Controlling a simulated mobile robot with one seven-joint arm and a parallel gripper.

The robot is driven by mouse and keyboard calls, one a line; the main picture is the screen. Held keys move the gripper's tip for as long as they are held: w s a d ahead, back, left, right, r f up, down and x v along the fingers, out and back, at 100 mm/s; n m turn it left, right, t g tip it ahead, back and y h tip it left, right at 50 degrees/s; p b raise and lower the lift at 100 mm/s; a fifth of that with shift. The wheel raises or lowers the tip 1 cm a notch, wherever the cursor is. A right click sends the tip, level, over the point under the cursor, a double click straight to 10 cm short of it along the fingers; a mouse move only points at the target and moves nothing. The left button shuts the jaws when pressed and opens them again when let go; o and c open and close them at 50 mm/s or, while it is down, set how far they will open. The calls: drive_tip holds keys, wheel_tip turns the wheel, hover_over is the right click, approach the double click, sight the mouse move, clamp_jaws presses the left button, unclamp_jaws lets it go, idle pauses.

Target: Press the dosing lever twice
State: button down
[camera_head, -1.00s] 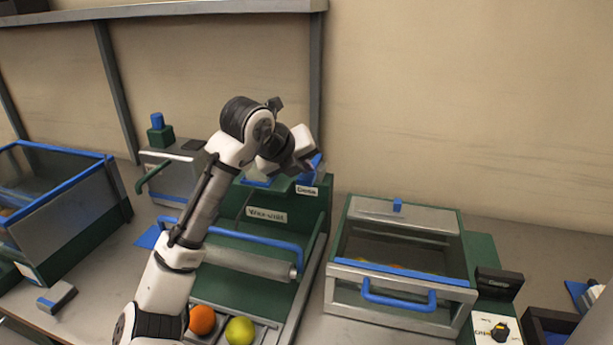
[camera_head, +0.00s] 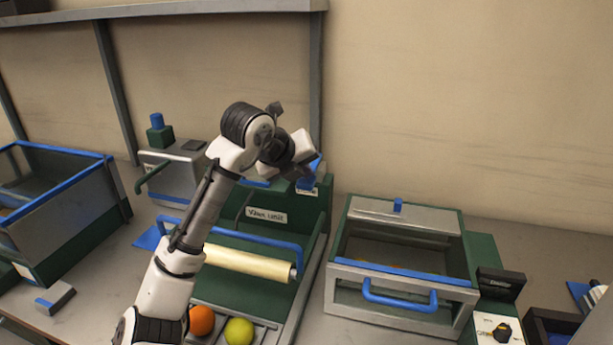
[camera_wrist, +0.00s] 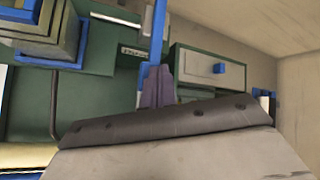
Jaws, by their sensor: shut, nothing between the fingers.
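The blue dosing lever (camera_head: 309,182) is at the upper right of the green wax unit (camera_head: 316,215), partly covering the small label below it. In the wrist view a long blue bar, apparently the lever (camera_wrist: 157,35), runs down to my fingertips. My gripper (camera_head: 303,172) is shut and empty, right at the lever; it seems to touch it, but the hand hides the contact. The fingers (camera_wrist: 156,88) also show in the wrist view.
An orange (camera_head: 201,320) and a yellow-green fruit (camera_head: 239,332) lie in front of the roller. A lidded bin with a blue handle (camera_head: 400,300) stands to the right, beside a dial panel (camera_head: 497,330). A blue-rimmed glass bin (camera_head: 75,185) stands left.

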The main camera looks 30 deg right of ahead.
drive_tip(key=shift+f+b, duration=0.45)
drive_tip(key=shift+f, duration=0.3)
idle(0.5)
drive_tip(key=shift+r, duration=0.15)
idle(0.4)
drive_tip(key=shift+r+p, duration=1.5)
drive_tip(key=shift+r, duration=0.25)
wheel_tip(320, 180, up, 5)
drive_tip(key=p, duration=0.4)
idle(1.6)
